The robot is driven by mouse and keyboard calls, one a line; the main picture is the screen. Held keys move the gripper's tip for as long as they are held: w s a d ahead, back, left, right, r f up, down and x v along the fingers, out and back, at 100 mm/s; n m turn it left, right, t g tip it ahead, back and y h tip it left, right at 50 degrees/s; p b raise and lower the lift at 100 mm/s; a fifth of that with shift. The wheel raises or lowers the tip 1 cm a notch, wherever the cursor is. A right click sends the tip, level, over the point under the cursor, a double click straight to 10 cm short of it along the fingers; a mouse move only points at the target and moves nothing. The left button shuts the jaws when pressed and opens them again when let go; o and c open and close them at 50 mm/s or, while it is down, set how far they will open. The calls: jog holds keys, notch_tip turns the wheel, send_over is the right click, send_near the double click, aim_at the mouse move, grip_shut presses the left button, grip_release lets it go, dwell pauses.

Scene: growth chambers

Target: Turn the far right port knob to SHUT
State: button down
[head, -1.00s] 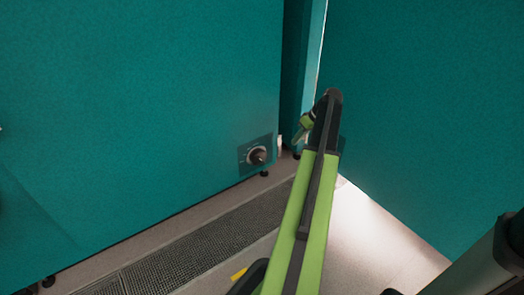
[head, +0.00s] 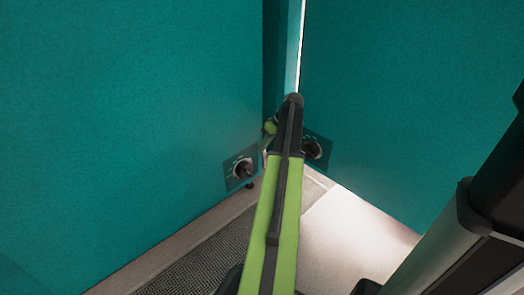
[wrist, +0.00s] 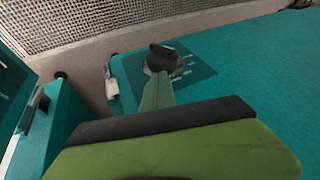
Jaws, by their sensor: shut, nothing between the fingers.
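Two dark round knobs on dark marked plates show in the head view. One knob (head: 244,170) is on the left teal chamber, the other (head: 313,150) on the right one. Which is the far right port is not marked legibly. My gripper (head: 268,132) is shut and empty, near the gap between the chambers, above the left knob. In the wrist view, which looks turned over, my closed green fingers (wrist: 157,90) overlap the lower edge of a knob (wrist: 161,58); I cannot tell if they touch. The other knob (wrist: 40,103) shows side-on at the left. The knob markings are unreadable.
Teal chamber walls stand left (head: 130,110) and right (head: 410,110), with a narrow bright gap between them. A floor grating (head: 205,255) runs along the left chamber. A small white piece (wrist: 116,78) sits at a chamber edge. Pale floor (head: 340,230) is open at right.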

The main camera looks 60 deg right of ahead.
aim_at(247, 171)
jog(key=w+a+f+b, duration=0.3)
jog(key=a+f+b, duration=0.1)
jog(key=f+b, duration=0.3)
jog(key=shift+w+a+f, duration=0.3)
jog(key=shift+a+f, duration=0.05)
jog(key=shift+f, duration=0.25)
